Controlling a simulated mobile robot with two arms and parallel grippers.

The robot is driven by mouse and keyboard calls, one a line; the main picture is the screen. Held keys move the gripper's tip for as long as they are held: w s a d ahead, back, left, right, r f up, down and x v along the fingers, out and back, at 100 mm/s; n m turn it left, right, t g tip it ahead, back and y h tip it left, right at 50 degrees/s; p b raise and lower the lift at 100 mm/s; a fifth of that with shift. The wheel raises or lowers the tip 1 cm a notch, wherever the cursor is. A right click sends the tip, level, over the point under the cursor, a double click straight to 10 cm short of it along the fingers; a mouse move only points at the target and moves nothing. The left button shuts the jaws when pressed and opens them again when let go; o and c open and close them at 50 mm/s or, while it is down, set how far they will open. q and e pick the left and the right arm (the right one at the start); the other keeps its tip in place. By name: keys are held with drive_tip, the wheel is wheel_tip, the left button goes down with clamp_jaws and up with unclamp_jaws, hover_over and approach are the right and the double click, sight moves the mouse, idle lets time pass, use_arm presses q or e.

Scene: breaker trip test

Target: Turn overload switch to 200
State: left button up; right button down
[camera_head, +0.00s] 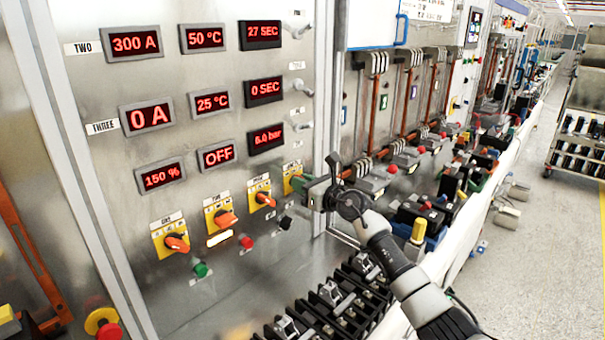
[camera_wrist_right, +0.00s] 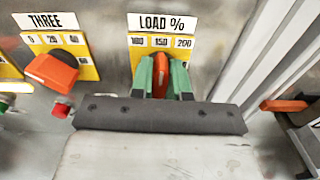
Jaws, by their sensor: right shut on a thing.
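The overload switch is the rotary knob on a yellow plate under the "LOAD %" label (camera_wrist_right: 162,22), with marks 100, 150 and 200. Its orange knob (camera_wrist_right: 160,75) points roughly straight up, toward 150. My right gripper (camera_wrist_right: 161,76) is shut on this knob, its green fingers on either side. In the head view my right gripper (camera_head: 310,187) reaches the rightmost yellow switch plate (camera_head: 292,179) and hides most of its knob. My left gripper is not in view.
Other orange knobs sit left of the held one, including the "THREE" switch (camera_wrist_right: 52,70). A red button (camera_head: 246,241) and a green button (camera_head: 201,270) lie below. Black breakers (camera_head: 335,300) line the bench below my right arm.

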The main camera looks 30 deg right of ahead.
drive_tip(key=m+p, duration=0.4)
drive_tip(key=shift+d+r+m, duration=0.1)
drive_tip(key=shift+r+m, duration=0.1)
drive_tip(key=shift+m, duration=0.1)
drive_tip(key=shift+f+m+p, duration=0.2)
drive_tip(key=shift+m+p, duration=1)
drive_tip(key=shift+m, duration=0.7)
drive_tip(key=c, duration=1.1)
unclamp_jaws()
drive_tip(key=shift+w, duration=0.1)
drive_tip(key=b+v, duration=0.1)
drive_tip(key=v, duration=1)
